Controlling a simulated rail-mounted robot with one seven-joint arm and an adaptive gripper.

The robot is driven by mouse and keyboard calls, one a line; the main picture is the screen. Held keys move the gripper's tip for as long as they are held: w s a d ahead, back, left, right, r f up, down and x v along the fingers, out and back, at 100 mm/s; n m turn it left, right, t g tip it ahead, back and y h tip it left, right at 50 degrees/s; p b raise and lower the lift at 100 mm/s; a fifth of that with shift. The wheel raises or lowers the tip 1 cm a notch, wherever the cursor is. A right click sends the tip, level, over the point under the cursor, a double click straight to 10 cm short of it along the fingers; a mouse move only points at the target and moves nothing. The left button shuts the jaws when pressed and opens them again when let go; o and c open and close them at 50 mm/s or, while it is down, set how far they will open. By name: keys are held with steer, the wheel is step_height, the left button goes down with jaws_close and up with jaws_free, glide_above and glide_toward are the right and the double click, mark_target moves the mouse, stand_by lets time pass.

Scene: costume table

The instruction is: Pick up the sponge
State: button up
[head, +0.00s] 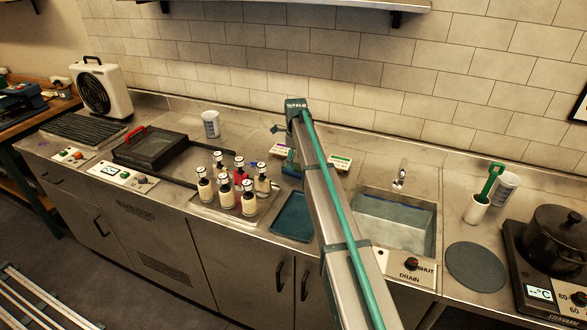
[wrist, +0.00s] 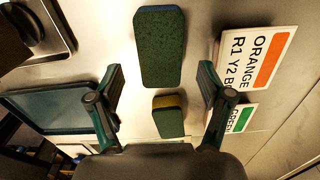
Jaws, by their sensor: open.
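In the wrist view, a yellow-and-green sponge (wrist: 169,115) lies on the steel counter, its green face showing and a yellow edge along its top. A larger green pad with a blue edge (wrist: 160,48) lies beyond it, apart from it. My gripper (wrist: 161,68) is open and empty. Its fingers stand wide on either side, with the pad and the sponge in the space between them in the picture. I cannot tell the height above the counter. In the head view my arm hides most of this spot.
An orange label card (wrist: 258,60) and a green label card (wrist: 238,118) stand close to the right finger. A blue tray (head: 292,216) is on the left. Several bottles (head: 226,193) stand left of it. The sink (head: 395,222) is to the right.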

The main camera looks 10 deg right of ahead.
mark_target(296, 167)
steer(key=shift+d+f+p, duration=0.1)
steer(key=shift+f+p, duration=0.5)
steer(key=shift+f, duration=1.15)
steer(key=c, duration=0.8)
steer(key=shift+r, duration=0.15)
steer(key=shift+r+b, duration=0.3)
steer(key=shift+r, duration=0.25)
steer(key=s+a+r+b, duration=0.1)
steer(key=s+r+b, duration=0.4)
steer(key=s+r, duration=0.6)
steer(key=s, duration=0.3)
steer(key=shift+a+r, duration=0.35)
steer(key=shift+a, duration=0.05)
